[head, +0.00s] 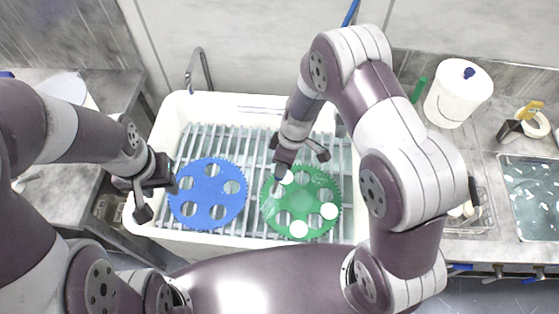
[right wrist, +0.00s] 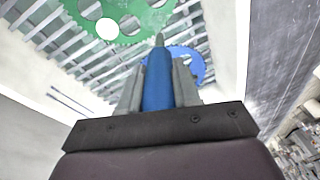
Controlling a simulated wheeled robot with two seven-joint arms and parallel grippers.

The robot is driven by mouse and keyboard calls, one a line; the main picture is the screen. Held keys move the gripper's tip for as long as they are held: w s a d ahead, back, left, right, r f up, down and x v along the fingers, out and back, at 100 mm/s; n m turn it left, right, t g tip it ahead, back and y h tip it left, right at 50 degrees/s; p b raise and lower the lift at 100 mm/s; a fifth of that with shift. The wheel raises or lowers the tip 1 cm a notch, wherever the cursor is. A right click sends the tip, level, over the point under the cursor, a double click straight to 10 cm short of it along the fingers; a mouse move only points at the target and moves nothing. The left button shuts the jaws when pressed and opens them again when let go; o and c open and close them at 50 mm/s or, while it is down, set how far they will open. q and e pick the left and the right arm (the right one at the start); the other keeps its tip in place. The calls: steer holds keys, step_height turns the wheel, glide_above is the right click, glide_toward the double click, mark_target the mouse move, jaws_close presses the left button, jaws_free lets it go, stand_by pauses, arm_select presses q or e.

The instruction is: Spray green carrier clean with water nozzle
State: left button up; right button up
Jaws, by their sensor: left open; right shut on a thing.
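The green carrier (head: 302,201) is a toothed disc lying on the right part of the slatted rack in the white sink. White round pieces sit in some of its openings; other openings show the slats. It also shows at the top of the right wrist view (right wrist: 140,22). My right gripper (head: 284,166) is over the carrier's upper left edge. It is shut on the blue water nozzle (right wrist: 158,82), whose grey tip points towards the rack. My left gripper (head: 158,193) is open and empty at the sink's left side, beside the blue carrier (head: 208,194).
The white sink (head: 172,120) has a raised rim around the slatted rack (head: 255,142). A faucet (head: 200,70) stands behind it. A white canister (head: 458,95), a tape dispenser (head: 522,122) and a water-filled basin (head: 535,195) are at the right.

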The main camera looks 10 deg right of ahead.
steer(key=s+d+b, duration=0.4)
steer(key=s+d, duration=0.3)
steer(key=s, duration=0.1)
steer(key=shift+s, duration=0.3)
stand_by(0.7)
steer(key=w+d+b, duration=0.2)
steer(key=w+d, duration=0.2)
steer(key=d, duration=0.7)
steer(key=shift+w+d, duration=0.2)
steer(key=shift+w, duration=0.1)
stand_by(0.6)
steer(key=w+a+b, duration=0.1)
steer(key=w+a, duration=1.1)
steer(key=w, duration=0.3)
steer(key=shift+w+a, duration=0.15)
steer(key=shift+a, duration=0.2)
stand_by(0.8)
